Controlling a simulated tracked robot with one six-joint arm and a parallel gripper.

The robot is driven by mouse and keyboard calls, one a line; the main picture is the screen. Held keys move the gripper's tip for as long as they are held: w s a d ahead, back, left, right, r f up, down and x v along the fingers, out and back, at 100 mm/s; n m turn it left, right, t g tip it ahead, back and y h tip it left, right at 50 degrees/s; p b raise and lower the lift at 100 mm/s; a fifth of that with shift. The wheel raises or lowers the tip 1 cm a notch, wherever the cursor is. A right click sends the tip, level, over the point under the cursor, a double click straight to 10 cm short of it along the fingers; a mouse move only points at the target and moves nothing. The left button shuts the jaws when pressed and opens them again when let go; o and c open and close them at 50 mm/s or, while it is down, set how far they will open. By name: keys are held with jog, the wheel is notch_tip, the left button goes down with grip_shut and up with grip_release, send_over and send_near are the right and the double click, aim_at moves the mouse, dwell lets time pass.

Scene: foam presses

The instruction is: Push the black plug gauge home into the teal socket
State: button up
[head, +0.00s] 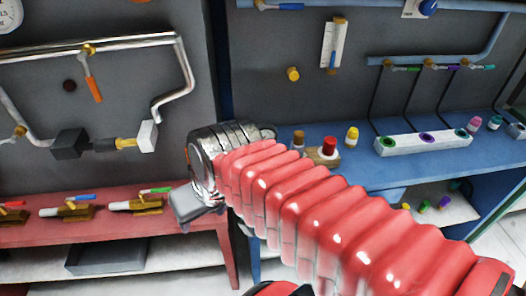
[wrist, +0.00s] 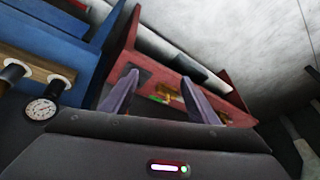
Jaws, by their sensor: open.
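The white block (head: 408,145) on the blue bench has sockets with green, purple and teal rings. The teal socket (head: 461,133) is at its right end. I cannot pick out a black plug gauge with certainty in the head view. In the wrist view, a dark cylinder (wrist: 14,72) stands at the left by a white-ringed part, and I cannot tell whether it is the plug gauge. My gripper (head: 190,208) hangs by the right end of the red bench, far left of the socket. In the wrist view its jaws (wrist: 159,77) are apart and empty.
The red bench (head: 115,220) holds several brass stands with coloured-handled pieces. Red and yellow pieces stand on the blue bench (head: 400,165) left of the white block. Pink and teal pieces stand right of it. A round dial (wrist: 41,109) shows in the wrist view.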

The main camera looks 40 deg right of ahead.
jog(key=w+d+f+m+y, duration=0.2)
jog(key=w+f+m+y, duration=0.45)
jog(key=m, duration=0.85)
jog(key=d+f+m+t+h, duration=0.1)
jog(key=d+m+t, duration=0.3)
jog(key=d, duration=0.5)
jog(key=s+d+f+m+t+h, duration=0.1)
jog(key=d+m+t+h, duration=0.3)
jog(key=d+m, duration=0.5)
jog(key=d+f+m+t+h, duration=0.2)
jog(key=d+m+t, duration=0.3)
jog(key=d, duration=0.5)
jog(key=shift+s+d+f+m+h, duration=0.3)
jog(key=shift+d+f+m+h, duration=0.1)
jog(key=shift+m, duration=0.5)
jog(key=shift+a+y, duration=0.1)
jog(key=shift+y, duration=0.15)
jog(key=shift+w, duration=4.35)
